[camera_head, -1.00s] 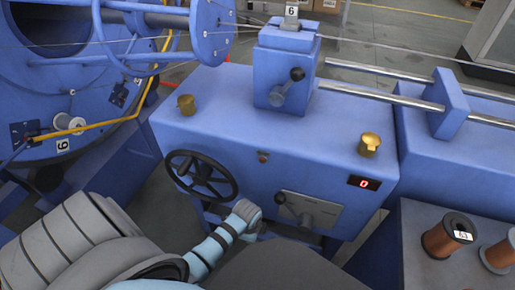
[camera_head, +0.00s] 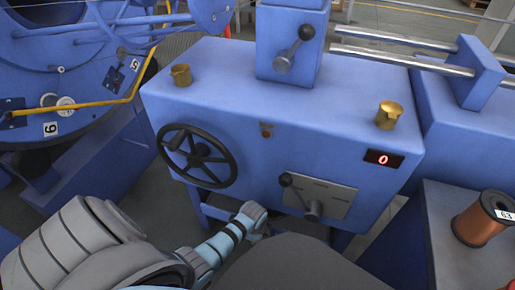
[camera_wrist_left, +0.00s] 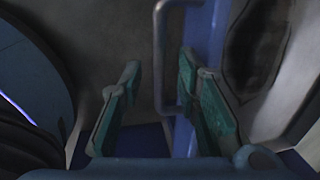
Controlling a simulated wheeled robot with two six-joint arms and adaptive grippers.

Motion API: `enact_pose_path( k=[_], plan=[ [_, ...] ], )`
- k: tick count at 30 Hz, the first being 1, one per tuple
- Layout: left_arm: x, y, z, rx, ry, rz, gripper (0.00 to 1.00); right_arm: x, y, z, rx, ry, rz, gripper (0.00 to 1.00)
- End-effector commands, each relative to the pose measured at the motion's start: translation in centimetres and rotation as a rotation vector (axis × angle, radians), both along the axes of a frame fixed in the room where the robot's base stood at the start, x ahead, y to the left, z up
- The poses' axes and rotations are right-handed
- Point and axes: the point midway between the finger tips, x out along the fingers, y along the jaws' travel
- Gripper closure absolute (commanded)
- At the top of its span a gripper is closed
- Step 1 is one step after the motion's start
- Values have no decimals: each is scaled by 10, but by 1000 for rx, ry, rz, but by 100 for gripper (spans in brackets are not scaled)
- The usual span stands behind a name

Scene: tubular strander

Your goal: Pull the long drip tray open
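In the left wrist view my left gripper (camera_wrist_left: 159,72) is open, with teal pads on both fingers. A grey bar handle (camera_wrist_left: 160,50) lies ahead, between the fingertips and nearer the right one; I see no grip on it. A long blue part (camera_wrist_left: 213,35) runs beside the handle and may be the drip tray's front; I cannot tell for sure. In the head view my left arm (camera_head: 225,242) reaches low in front of the blue machine (camera_head: 245,125), below its handwheel. The gripper's fingers and the drip tray are hidden there. My right gripper is not in view.
The black handwheel (camera_head: 198,155) stands out from the machine front, above my left wrist. A lever with a black knob (camera_head: 285,180) sits on a grey plate to the right. A cabinet with a copper spool (camera_head: 480,220) stands at the far right.

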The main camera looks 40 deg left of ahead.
Motion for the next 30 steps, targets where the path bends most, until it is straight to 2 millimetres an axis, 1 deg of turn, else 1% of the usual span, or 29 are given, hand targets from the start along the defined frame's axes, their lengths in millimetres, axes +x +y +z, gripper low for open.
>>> enact_pose_path(
  k=[3, 9, 11, 12, 15, 27, 30],
  plan=[
    [0, 0, -2, 0, 0, 0, 70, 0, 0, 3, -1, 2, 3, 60],
    [0, 0, -1, 0, 1, 0, 70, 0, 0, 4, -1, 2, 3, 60],
    [0, 0, -1, 0, 1, 0, 80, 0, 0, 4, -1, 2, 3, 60],
    [0, 0, -1, 0, 1, 0, 86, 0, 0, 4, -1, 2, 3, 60],
    [0, 0, -2, 0, 1, 0, 100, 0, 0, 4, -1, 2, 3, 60],
    [-2, -1, -1, 0, 2, 0, 100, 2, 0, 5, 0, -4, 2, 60],
    [-9, -3, 0, 0, 4, -1, 100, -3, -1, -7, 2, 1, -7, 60]
  ],
)
